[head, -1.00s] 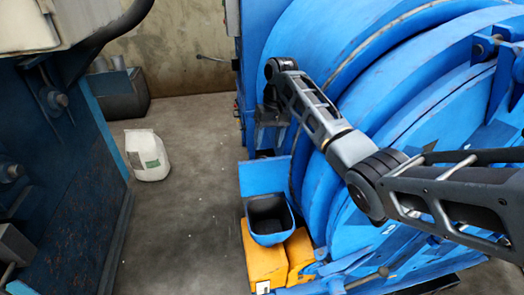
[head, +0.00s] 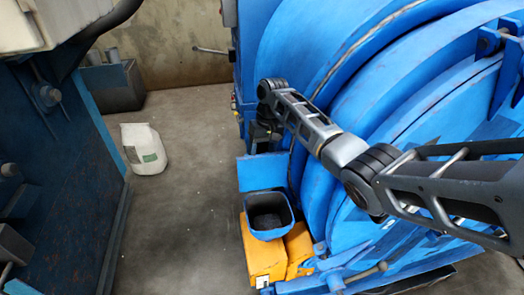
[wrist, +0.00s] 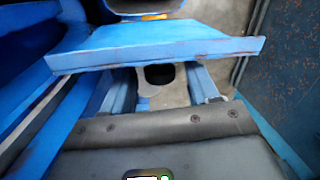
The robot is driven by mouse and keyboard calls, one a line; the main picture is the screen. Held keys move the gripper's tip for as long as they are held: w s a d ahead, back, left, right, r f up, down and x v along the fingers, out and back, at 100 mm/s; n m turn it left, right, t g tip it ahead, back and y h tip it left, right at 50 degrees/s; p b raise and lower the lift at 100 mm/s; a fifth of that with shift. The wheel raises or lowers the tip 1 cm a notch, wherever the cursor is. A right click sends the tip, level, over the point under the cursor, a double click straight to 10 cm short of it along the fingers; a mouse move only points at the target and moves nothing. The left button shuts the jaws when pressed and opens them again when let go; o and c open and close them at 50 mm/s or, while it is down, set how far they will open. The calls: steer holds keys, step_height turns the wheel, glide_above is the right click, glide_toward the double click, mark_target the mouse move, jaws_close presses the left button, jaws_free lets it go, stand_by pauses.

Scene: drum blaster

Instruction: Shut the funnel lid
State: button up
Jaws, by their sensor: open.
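The funnel (head: 270,232) is a blue, open-topped bin with dark contents, low beside the big blue drum in the head view. Its lid (head: 262,173) is a flat blue plate raised at the funnel's far side, leaving the mouth uncovered. In the wrist view the lid (wrist: 155,45) spans the picture just beyond my gripper (wrist: 163,82), and part of the funnel rim (wrist: 145,15) shows above it. My gripper is open and empty, its fingers pointing toward the lid. I cannot tell whether they touch it. In the head view my gripper is mostly hidden, just behind the lid.
Orange blocks (head: 262,258) sit under the funnel. The blue drum (head: 345,70) is close on the right of my arm. A white container (head: 145,150) stands on the floor to the left, near blue machinery (head: 60,170). The floor between is clear.

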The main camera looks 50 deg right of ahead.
steer(key=shift+c, duration=0.2)
jaws_close()
stand_by(0.3)
